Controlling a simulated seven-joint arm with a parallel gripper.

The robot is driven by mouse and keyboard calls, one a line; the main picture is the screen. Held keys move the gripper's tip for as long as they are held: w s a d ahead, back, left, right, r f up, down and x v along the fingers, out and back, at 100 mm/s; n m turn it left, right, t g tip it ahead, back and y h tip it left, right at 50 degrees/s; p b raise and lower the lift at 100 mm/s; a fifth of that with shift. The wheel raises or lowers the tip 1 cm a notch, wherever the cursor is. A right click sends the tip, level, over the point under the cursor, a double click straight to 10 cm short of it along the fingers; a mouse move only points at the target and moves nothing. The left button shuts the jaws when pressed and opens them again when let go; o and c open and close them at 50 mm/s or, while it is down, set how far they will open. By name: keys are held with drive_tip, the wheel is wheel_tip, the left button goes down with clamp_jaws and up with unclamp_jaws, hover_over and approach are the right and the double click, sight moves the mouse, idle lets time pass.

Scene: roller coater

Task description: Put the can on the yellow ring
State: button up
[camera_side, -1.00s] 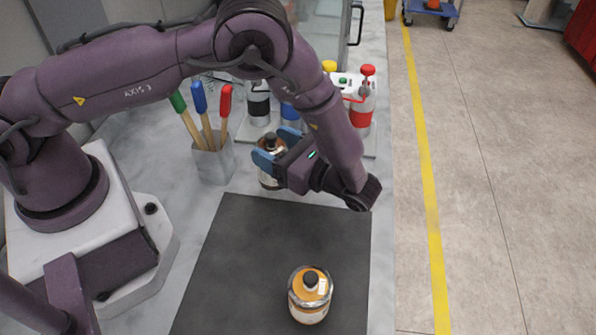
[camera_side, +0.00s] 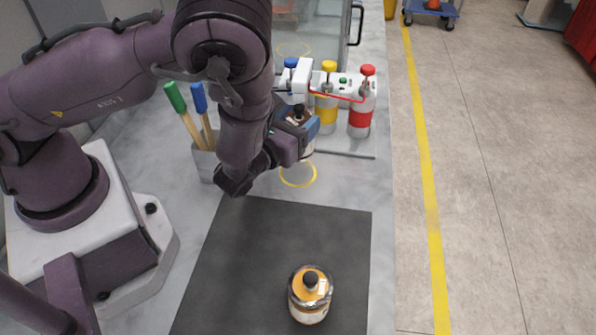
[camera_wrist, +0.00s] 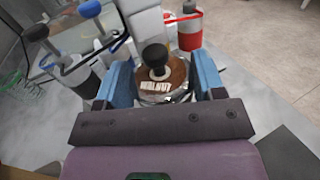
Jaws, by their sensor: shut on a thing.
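A can (camera_side: 297,116) with a brown top and a black knob is held between the blue fingers of my gripper (camera_side: 296,120). The wrist view also shows this can (camera_wrist: 162,85), upright or nearly so, with a finger on each side. The yellow ring (camera_side: 298,186) lies flat and bare on the worktop, below the held can and just behind the dark mat. The can is raised above the worktop, and its lower part is partly hidden by my gripper.
A second can (camera_side: 310,300) with an orange top stands on the dark mat (camera_side: 240,275). Several colour-topped bottles in a rack, including a red one (camera_side: 361,115), stand close behind my gripper. A cup of brushes (camera_side: 203,166) is at left. Another faint yellow ring (camera_side: 293,42) lies farther back.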

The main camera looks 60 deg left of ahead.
drive_tip(key=shift+s+d+f+m+t+h, duration=0.2)
drive_tip(key=shift+m+t+h, duration=0.15)
drive_tip(key=shift+h, duration=0.35)
drive_tip(key=shift+f, duration=2.4)
drive_tip(key=shift+f, duration=0.15)
drive_tip(key=o, duration=1.4)
drive_tip(key=shift+s+d, duration=0.15)
drive_tip(key=v, duration=0.7)
drive_tip(key=shift+s+r, duration=0.15)
drive_tip(key=shift+r, duration=0.05)
